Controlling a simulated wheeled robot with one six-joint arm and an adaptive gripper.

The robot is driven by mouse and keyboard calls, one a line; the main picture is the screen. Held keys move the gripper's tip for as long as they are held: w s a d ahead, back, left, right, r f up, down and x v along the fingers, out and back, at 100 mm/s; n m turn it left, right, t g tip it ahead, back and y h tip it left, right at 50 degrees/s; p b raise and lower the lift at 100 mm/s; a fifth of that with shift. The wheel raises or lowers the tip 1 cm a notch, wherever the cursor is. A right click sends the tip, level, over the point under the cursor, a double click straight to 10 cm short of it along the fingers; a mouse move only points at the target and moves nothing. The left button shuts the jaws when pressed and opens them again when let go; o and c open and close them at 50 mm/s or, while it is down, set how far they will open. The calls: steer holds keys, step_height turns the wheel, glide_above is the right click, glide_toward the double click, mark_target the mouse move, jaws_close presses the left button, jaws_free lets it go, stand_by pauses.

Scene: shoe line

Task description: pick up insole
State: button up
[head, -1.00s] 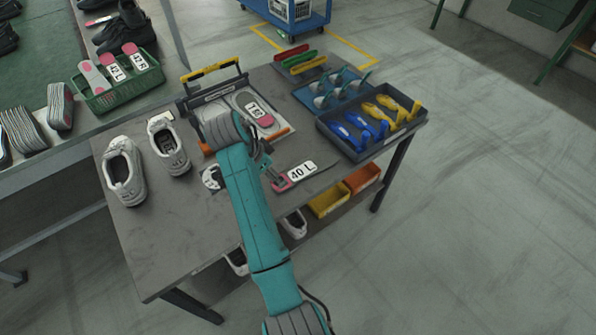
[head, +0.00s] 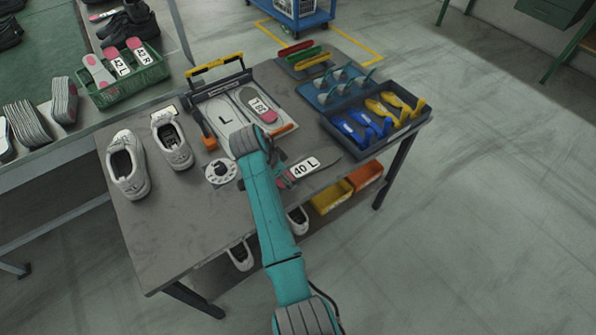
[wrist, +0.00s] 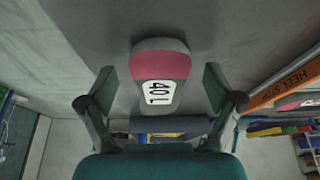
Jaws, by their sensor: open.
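The insole labelled 40 L (head: 303,168) lies on the grey table, dark with a pink heel. It also shows in the wrist view (wrist: 160,66), with its pink end away from my palm and its label facing up. My gripper (head: 282,170) is at the insole's heel end in the head view, partly hidden by my own arm. In the wrist view my gripper (wrist: 159,80) is open, with one finger on each side of the insole and gaps showing between. I cannot tell its exact height above the table.
A fixture board (head: 222,112) behind holds another pink-heeled insole (head: 262,105) beside an L outline. An orange heel-stop bar (wrist: 284,84) is right in the wrist view.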

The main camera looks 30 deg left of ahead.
steer(key=c, duration=1.1)
